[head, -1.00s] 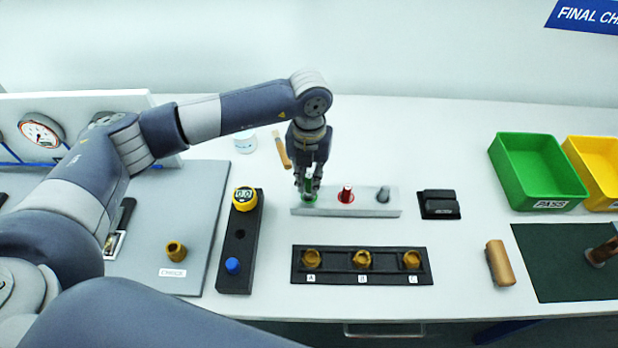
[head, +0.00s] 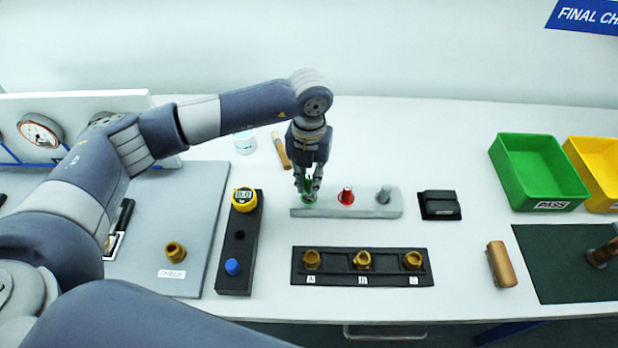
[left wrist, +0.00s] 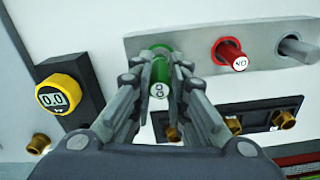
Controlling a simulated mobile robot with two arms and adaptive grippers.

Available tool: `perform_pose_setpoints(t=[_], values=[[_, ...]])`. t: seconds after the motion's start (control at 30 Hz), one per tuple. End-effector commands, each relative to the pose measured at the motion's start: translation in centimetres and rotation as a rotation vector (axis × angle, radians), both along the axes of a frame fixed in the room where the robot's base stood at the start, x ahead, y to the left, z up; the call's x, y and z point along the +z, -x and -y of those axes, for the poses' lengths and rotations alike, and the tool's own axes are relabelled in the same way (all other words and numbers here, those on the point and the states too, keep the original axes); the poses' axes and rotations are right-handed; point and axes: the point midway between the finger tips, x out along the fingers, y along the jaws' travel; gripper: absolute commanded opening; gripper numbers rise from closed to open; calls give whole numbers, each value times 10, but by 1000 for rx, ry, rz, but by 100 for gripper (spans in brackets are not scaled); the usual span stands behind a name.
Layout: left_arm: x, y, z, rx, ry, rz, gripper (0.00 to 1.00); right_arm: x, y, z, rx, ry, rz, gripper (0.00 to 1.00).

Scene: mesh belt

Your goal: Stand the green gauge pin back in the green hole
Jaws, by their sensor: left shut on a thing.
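The green gauge pin (left wrist: 160,72) is between the fingers of my left gripper (head: 308,190), which is shut on it. In the left wrist view the pin's marked end faces the camera, and the gripper's fingers (left wrist: 158,90) lie on both sides of it. The pin is over the green-ringed hole (left wrist: 160,48) at the left end of the grey pin block (head: 345,212). The fingers hide the pin's lower end, so I cannot tell how deep it sits. My right gripper is not in view.
A red pin (head: 346,196) and a grey pin (head: 384,195) stand in the same block. A black rack (head: 338,278) with brass fittings lies in front. A black stand with a yellow gauge (head: 244,200) is to the left. A green bin (head: 540,175) is at the right.

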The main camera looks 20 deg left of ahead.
Motion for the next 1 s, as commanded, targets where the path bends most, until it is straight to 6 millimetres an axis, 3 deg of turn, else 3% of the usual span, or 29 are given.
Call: perform_pose_setpoints(t=[1.0], values=[[-25, 0, 0, 0, 0, 1, 0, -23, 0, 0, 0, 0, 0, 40]])
